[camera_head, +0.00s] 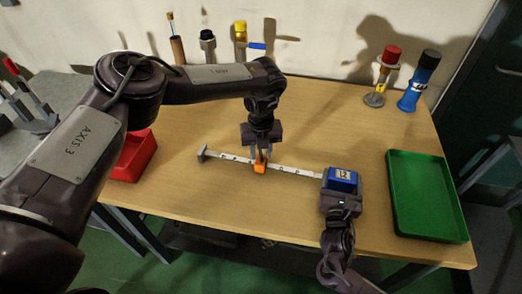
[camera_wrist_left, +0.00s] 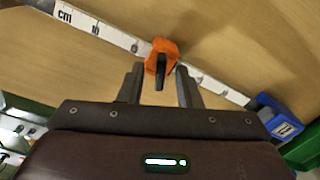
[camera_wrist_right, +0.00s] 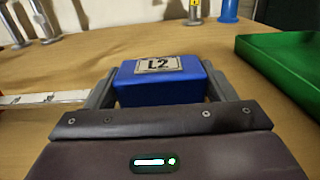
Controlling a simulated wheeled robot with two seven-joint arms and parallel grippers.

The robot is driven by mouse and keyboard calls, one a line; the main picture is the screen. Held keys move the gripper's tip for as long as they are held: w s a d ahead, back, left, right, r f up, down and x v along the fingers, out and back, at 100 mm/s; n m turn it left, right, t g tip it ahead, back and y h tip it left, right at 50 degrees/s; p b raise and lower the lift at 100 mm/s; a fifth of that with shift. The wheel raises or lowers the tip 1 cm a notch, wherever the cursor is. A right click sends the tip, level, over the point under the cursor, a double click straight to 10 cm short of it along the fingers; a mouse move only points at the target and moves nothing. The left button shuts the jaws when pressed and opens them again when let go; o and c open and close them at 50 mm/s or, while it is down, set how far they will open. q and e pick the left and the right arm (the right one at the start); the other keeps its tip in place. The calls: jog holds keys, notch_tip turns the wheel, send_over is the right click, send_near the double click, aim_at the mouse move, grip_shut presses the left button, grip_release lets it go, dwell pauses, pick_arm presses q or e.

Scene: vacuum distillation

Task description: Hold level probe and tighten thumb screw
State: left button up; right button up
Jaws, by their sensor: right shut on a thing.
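The level probe is a white graduated rod (camera_head: 291,171) with a blue block labelled L2 (camera_head: 343,177) at its right end. It lies across or just above the table's middle; I cannot tell which. My right gripper (camera_wrist_right: 162,90) is shut on the blue block, one finger on each side. An orange slider (camera_wrist_left: 162,50) sits on the rod, with a dark thumb screw (camera_wrist_left: 160,78) standing out of it. My left gripper (camera_wrist_left: 161,88) is open, its fingers either side of the thumb screw with a gap to each. In the head view the left gripper partly hides the slider.
A green tray (camera_head: 448,234) stands right of the blue block. A red bin (camera_head: 136,160) is at the left, partly behind my left arm. Several upright instruments stand at the back, including a blue one (camera_head: 411,98) and a red-capped one (camera_head: 384,75). The wooden table (camera_head: 310,115) is clear behind the probe.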

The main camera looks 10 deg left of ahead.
pick_arm(q)
grip_shut()
jog(key=m, duration=0.4)
jog(key=shift+m, duration=0.4)
grip_release()
